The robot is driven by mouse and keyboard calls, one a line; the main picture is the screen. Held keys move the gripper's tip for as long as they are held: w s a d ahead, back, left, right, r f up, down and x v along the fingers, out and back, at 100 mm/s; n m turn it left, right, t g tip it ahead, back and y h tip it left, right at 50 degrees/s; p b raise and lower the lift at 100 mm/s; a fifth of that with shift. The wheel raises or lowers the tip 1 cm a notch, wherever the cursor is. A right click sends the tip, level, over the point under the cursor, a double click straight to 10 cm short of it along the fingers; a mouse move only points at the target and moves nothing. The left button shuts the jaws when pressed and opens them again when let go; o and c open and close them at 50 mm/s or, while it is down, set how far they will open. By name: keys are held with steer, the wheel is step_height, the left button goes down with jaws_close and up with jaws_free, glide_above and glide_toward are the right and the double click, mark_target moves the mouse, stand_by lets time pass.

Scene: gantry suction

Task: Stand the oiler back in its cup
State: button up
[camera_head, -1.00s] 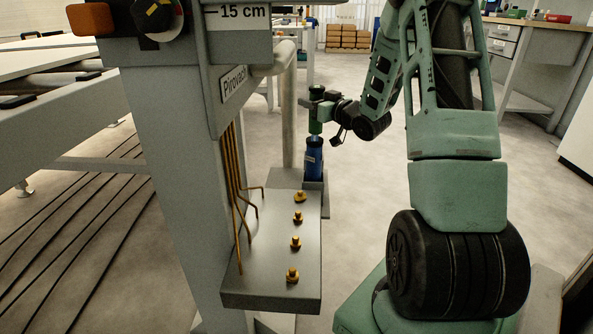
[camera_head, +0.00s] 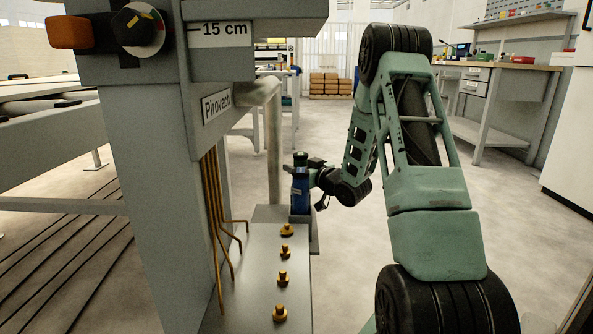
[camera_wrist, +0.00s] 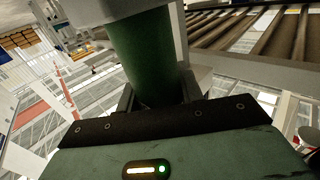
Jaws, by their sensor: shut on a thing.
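My gripper (camera_head: 302,172) is shut on a green cylindrical oiler with a dark top (camera_head: 300,158). The green body (camera_wrist: 145,55) also fills the upper middle of the wrist view, between the jaws. The oiler looks upright in the head view. It is just behind a blue bottle (camera_head: 300,192), which hides its lower part. The blue bottle stands upright at a grey holder (camera_head: 314,238) at the far end of the metal shelf. The cup for the oiler cannot be made out, and I cannot tell whether the oiler's base touches anything.
The metal shelf (camera_head: 262,262) carries several brass fittings (camera_head: 283,278) in a row. Copper pipes (camera_head: 212,205) run down the grey gantry post (camera_head: 160,190) on the left. A vertical pipe (camera_head: 273,150) stands close behind the shelf. Open floor (camera_head: 410,150) lies to the right.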

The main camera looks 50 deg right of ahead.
steer(key=o, duration=0.8)
steer(key=shift+f, duration=0.15)
steer(key=o, duration=0.4)
steer(key=shift+r, duration=0.25)
steer(key=s+p, duration=0.4)
steer(key=s, duration=0.8)
steer(key=shift+a+p, duration=0.3)
steer(key=shift+a, duration=0.15)
steer(key=shift+f, duration=0.1)
